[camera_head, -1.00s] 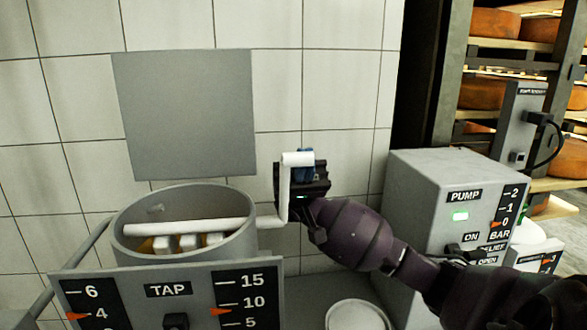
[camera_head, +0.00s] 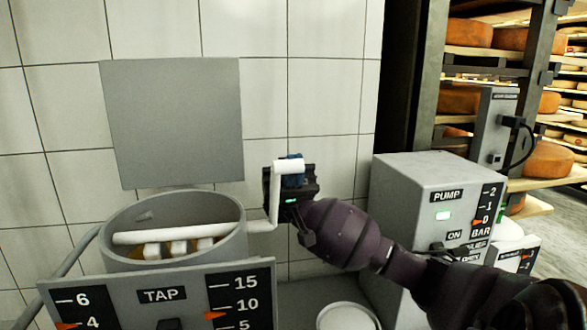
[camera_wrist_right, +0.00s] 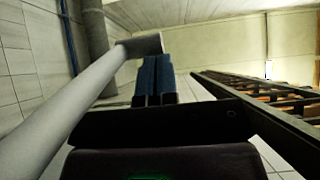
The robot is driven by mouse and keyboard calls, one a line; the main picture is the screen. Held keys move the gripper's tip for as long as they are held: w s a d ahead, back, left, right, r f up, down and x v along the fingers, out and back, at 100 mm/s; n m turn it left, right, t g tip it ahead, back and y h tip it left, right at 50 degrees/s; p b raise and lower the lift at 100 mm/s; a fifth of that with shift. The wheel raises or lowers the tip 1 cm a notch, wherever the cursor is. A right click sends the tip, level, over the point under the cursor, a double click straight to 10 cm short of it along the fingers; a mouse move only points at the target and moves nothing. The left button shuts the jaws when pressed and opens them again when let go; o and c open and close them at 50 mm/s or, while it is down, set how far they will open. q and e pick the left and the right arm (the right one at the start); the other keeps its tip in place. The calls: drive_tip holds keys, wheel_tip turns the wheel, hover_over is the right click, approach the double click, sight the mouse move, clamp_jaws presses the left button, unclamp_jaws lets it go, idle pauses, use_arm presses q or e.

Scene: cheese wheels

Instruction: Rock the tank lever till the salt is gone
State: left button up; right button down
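The grey round tank (camera_head: 118,255) stands at lower left, open on top. A white bar with several white blocks lies across its inside, above brownish liquid. The white lever (camera_head: 275,198) comes out of the tank's right side, turns upright and ends in a short handle. My right gripper (camera_head: 292,172) is at this handle, its blue fingers close together with only a thin gap. In the right wrist view the fingers (camera_wrist_right: 153,78) meet the handle end of the lever (camera_wrist_right: 88,95); a firm grip cannot be made out. Salt cannot be clearly told. My left gripper is out of view.
A TAP panel (camera_head: 163,278) with two scales fronts the tank. A grey PUMP box (camera_head: 410,190) stands to the right, near my right arm. A white round lid (camera_head: 347,317) is at lower middle. Shelves with cheese wheels (camera_head: 470,33) stand behind at right.

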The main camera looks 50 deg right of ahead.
drive_tip(key=shift+w+d+r, duration=0.1)
drive_tip(key=shift+d, duration=0.05)
drive_tip(key=b+v, duration=0.2)
drive_tip(key=v, duration=0.8)
drive_tip(key=shift+f+b, duration=0.3)
drive_tip(key=shift+f, duration=0.15)
drive_tip(key=shift+w, duration=0.1)
